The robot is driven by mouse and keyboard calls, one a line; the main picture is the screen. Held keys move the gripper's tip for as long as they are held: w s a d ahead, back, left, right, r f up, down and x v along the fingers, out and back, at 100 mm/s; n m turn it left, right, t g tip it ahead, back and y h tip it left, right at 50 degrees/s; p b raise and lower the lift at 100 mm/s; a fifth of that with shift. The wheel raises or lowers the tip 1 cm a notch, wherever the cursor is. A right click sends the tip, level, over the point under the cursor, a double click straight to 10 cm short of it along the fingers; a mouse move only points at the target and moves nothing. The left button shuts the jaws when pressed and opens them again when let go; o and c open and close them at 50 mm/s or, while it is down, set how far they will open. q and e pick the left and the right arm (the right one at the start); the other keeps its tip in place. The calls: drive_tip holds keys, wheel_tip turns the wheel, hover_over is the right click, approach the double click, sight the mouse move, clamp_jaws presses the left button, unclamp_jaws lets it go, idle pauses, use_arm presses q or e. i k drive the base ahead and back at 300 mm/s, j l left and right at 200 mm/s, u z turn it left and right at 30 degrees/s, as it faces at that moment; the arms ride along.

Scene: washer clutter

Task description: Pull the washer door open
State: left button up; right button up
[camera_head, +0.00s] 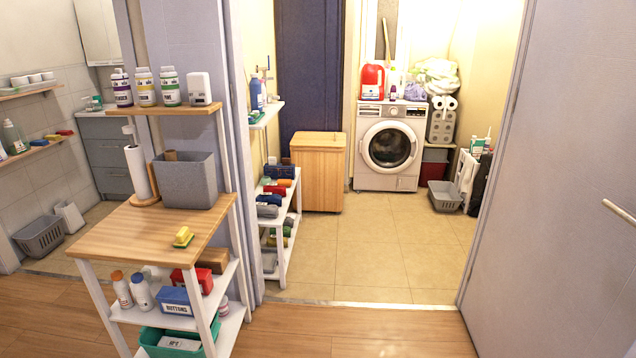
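The white washer (378,180) stands against the back wall of the room beyond the doorway. Its round front door (390,145) has a white ring and dark glass, and it looks shut. A control panel with a knob runs above the door. A red detergent jug (372,82), a small dark bottle and bagged items sit on top of the washer. Neither of my grippers shows in the head view, and the washer is well away across the floor.
A wooden cabinet (318,172) stands left of the washer. A white shelf rack (283,235) lines the left side past the doorway. A cluttered wooden-topped shelf (130,232) is near left. A grey door (560,180) stands at right. The tiled floor (375,245) between is clear.

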sight(366, 144)
drive_tip(key=i+z, duration=0.15)
drive_tip(key=i, duration=0.55)
drive_tip(key=i+z, duration=0.1)
drive_tip(key=i, duration=3.6)
drive_tip(key=i+j+z, duration=0.1)
drive_tip(key=i+z, duration=0.3)
drive_tip(key=i, duration=0.2)
drive_tip(key=i+j+z, duration=0.3)
drive_tip(key=i+z, duration=0.15)
drive_tip(key=i, duration=0.15)
drive_tip(key=i+j+z, duration=0.4)
drive_tip(key=i+j, duration=0.15)
drive_tip(key=i, duration=0.2)
drive_tip(key=i+j+z, duration=0.1)
drive_tip(key=i, duration=0.3)
drive_tip(key=i+j, duration=0.2)
drive_tip(key=i, duration=0.15)
drive_tip(key=l+z, duration=0.05)
